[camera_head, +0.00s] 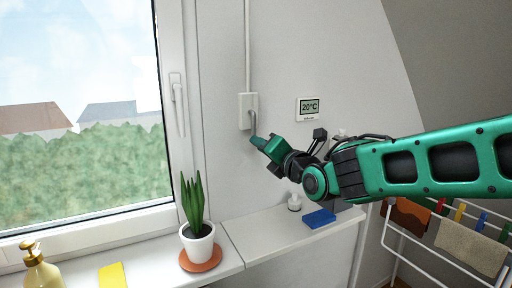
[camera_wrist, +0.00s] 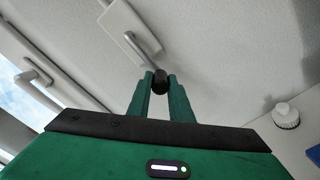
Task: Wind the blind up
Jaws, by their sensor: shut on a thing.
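A white crank box (camera_head: 248,108) is fixed to the wall right of the window, with a vertical white rod (camera_head: 247,45) rising from it. In the wrist view the box (camera_wrist: 124,30) carries a bent grey crank (camera_wrist: 150,48) that ends in a black knob (camera_wrist: 161,84). My gripper (camera_head: 257,141) is just below the box in the head view. In the wrist view its green fingers (camera_wrist: 161,78) are shut on the black knob, one on each side. The crank points downward in the head view. The blind itself is not visible; the window glass (camera_head: 80,70) shows uncovered.
A potted plant (camera_head: 197,240) stands on the sill, left of the arm. A soap bottle (camera_head: 40,270) and yellow cloth (camera_head: 112,275) are farther left. A thermostat (camera_head: 309,109) and drying rack (camera_head: 440,262) are right.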

